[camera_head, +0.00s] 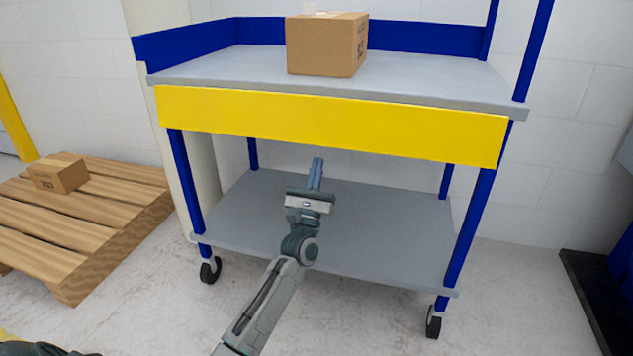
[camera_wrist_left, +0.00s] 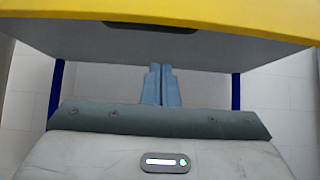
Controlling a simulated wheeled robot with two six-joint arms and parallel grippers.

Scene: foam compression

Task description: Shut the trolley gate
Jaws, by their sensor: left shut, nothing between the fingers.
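The trolley (camera_head: 420,92) has blue posts and grey shelves. Its yellow gate (camera_head: 330,122) hangs down along the front edge of the top shelf, below the shelf top. My left gripper (camera_head: 317,165) is shut and empty, pointing toward the trolley just below the gate's lower edge in the head view. In the left wrist view the gate (camera_wrist_left: 240,22) crosses the top of the picture, above the closed fingers (camera_wrist_left: 161,85), with the grey shelf underside behind it. I cannot tell whether the fingers touch anything. My right gripper is not in view.
A cardboard box (camera_head: 326,45) stands on the top shelf. The lower shelf (camera_head: 385,225) is empty. A wooden pallet (camera_head: 75,225) with a small box (camera_head: 58,173) lies at the left. A dark object (camera_head: 595,300) stands at the right edge. The floor before the trolley is clear.

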